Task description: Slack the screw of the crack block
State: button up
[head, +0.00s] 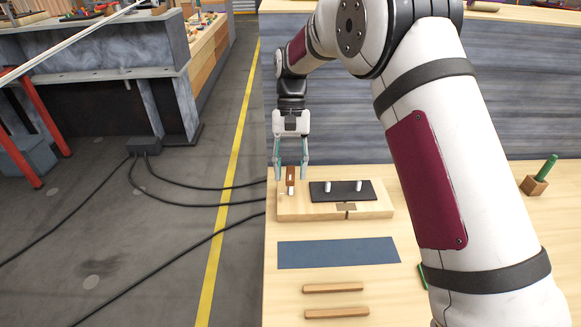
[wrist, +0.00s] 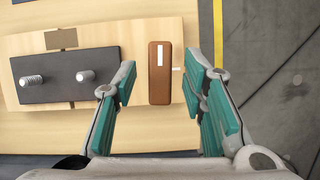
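A pale wooden block (head: 375,209) lies on the bench with a small dark gap in its front edge. A black plate (head: 343,195) on it carries two pale, upright screws (head: 327,187); the wrist view shows threads on one screw (wrist: 32,81). A brown rectangular piece with white marks (wrist: 160,85) is at the block's end, left of the plate in the head view. My gripper (head: 291,160) is above this end. Its teal-padded fingers (wrist: 161,88) are open on either side of the brown piece, with visible gaps; contact with the wood cannot be told.
A blue mat (head: 338,252) and two wooden bars (head: 335,288) lie in front of the block. A green-handled tool stands in a wooden holder (head: 535,186) at right. The bench's left edge is close to my gripper; cables cross the floor beyond it.

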jog(key=v, duration=0.7)
jog(key=shift+r, duration=0.2)
jog(key=shift+w, duration=0.1)
jog(key=s+d+r+t+p, duration=0.2)
jog(key=s+d+r, duration=0.3)
jog(key=s+r, duration=0.4)
jog(key=s+d+r+t+p, duration=0.2)
jog(key=s+d+r, duration=0.4)
jog(key=s+r, duration=0.3)
jog(key=s+d+t+p, duration=0.2)
jog(key=s+d, duration=0.1)
jog(key=s, duration=0.7)
jog(key=s+d+f+t+p, duration=0.1)
jog(key=s+d+t+p, duration=0.1)
jog(key=s, duration=0.8)
jog(key=shift+s+d+n+t, duration=0.3)
jog(key=shift+s+d+n, duration=0.1)
jog(key=shift+d, duration=0.15)
